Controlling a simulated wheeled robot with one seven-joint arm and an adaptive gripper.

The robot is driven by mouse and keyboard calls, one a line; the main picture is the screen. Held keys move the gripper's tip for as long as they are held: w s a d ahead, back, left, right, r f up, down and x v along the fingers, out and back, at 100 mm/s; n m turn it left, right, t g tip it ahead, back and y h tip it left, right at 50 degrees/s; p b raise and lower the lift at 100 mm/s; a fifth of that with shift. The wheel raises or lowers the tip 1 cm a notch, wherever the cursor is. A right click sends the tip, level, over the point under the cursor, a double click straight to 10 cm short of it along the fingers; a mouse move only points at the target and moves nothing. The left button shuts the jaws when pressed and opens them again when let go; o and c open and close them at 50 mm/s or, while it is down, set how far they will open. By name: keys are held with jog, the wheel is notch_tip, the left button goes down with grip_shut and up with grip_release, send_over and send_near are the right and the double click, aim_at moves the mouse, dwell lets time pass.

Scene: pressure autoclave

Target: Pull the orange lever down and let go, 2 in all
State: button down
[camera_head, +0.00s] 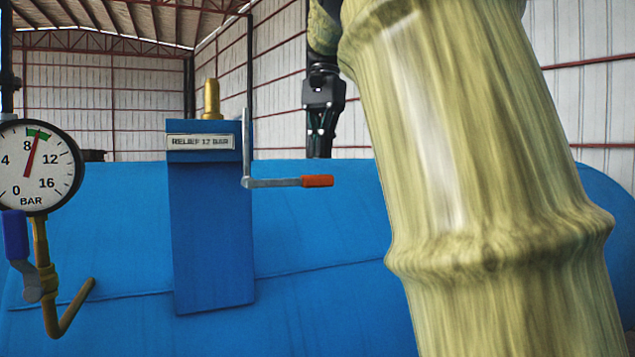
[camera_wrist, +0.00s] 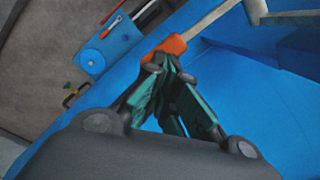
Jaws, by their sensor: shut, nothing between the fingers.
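The orange lever (camera_head: 317,181) is an orange grip on the end of a grey arm. My gripper (camera_head: 320,154) is shut and empty, pointing down just above the orange grip in the head view, with a small gap between. In the wrist view, the closed fingertips (camera_wrist: 160,62) lie right by the orange grip (camera_wrist: 172,44) and overlap its edge. I cannot tell there whether they touch.
A round gauge (camera_head: 36,165) at the left has its needle by the green band, a little past 8. Below it are a blue-handled valve (camera_head: 16,236) and a bent brass pipe (camera_head: 66,315). The blue tank (camera_head: 320,270) fills the background. My arm blocks the right side.

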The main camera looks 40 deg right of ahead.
aim_at(320, 186)
jog(key=f, duration=0.2)
jog(key=shift+a+f, duration=0.25)
jog(key=shift+f, duration=0.1)
jog(key=shift+w+f, duration=0.2)
jog(key=shift+f, duration=0.3)
jog(key=shift+s, duration=0.3)
jog(key=shift+w+f, duration=0.1)
jog(key=shift+w, duration=0.1)
jog(key=shift+f+b, duration=0.7)
jog(key=shift+f, duration=1.55)
